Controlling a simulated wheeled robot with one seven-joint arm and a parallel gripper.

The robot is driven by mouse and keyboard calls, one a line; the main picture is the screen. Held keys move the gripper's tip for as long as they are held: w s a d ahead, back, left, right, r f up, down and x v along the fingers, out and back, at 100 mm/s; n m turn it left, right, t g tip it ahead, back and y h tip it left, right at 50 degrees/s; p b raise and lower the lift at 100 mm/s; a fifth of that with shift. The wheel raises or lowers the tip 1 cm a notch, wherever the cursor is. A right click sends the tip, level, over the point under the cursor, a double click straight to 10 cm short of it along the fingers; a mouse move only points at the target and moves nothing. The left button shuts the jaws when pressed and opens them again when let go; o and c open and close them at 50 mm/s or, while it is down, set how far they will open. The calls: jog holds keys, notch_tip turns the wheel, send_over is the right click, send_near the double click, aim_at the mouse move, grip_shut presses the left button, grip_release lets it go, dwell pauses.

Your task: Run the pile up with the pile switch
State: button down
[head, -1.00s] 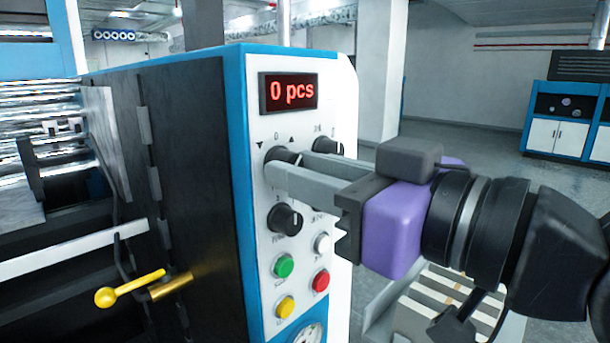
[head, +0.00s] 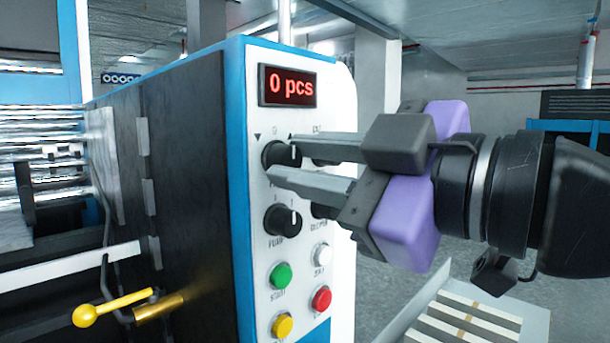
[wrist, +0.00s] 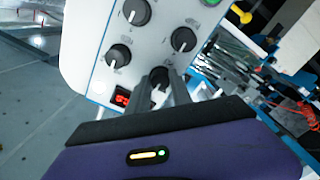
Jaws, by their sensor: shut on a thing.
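The pile switch (head: 275,154) is a black round knob at the upper left of the white control panel (head: 262,230). A down mark, a 0 and an up mark stand above it. My gripper (head: 281,158) is shut on this knob, one finger above and one below. The gripper is rolled to a slant. A white pointer line shows at the knob's right side, but the fingers partly cover the knob, so I cannot tell its exact setting. In the wrist view the knob (wrist: 160,76) sits between the two finger ends.
A red display (head: 290,87) above the knob reads "0 pcs". The pump knob (head: 282,219) is just below the lower finger. Green (head: 281,276), red (head: 321,299), yellow (head: 283,325) and white (head: 322,255) buttons lie lower. A yellow-handled lever (head: 112,307) sticks out at left.

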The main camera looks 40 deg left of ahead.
jog(key=shift+n, duration=0.3)
jog(key=c, duration=1.1)
grip_release()
jog(key=shift+c, duration=0.2)
jog(key=d+b, duration=0.1)
jog(key=d, duration=0.6)
jog(key=shift+s+d, duration=0.35)
jog(key=shift+d, duration=0.05)
